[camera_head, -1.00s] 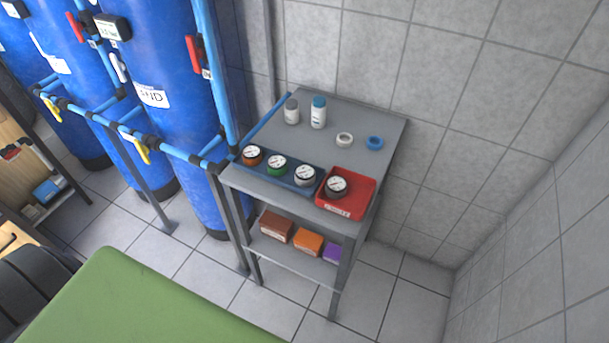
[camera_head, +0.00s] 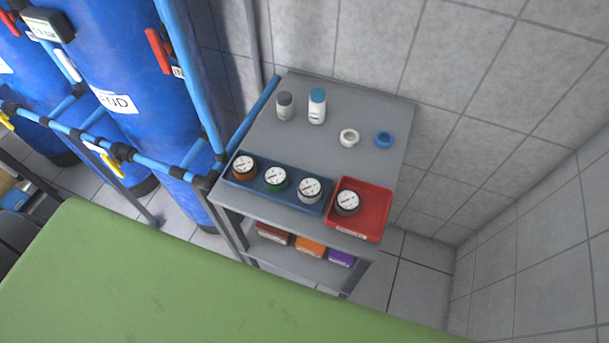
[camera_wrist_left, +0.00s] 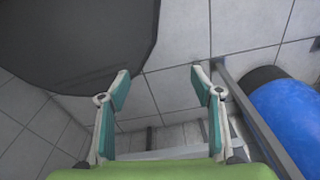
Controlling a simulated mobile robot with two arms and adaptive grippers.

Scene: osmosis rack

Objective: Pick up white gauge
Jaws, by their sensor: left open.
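The white gauge (camera_head: 309,190) stands in the blue tray (camera_head: 258,194) on the grey cart, third from the left, its dial facing up. An orange-brown gauge (camera_head: 244,166) and a green gauge (camera_head: 276,179) share the tray to its left. A dark gauge (camera_head: 347,202) sits in the red bin (camera_head: 373,221) to its right. My left gripper (camera_wrist_left: 159,84) is open and empty in the left wrist view, above floor tiles and away from the gauges. My right gripper is in no view.
The cart's top (camera_head: 262,131) holds two bottles, a white ring (camera_head: 349,138) and a blue ring (camera_head: 384,140) behind the trays. Small boxes lie on its lower shelf. Blue tanks (camera_head: 120,95) with pipes stand left, and tiled walls lie behind and right. A green surface fills the foreground.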

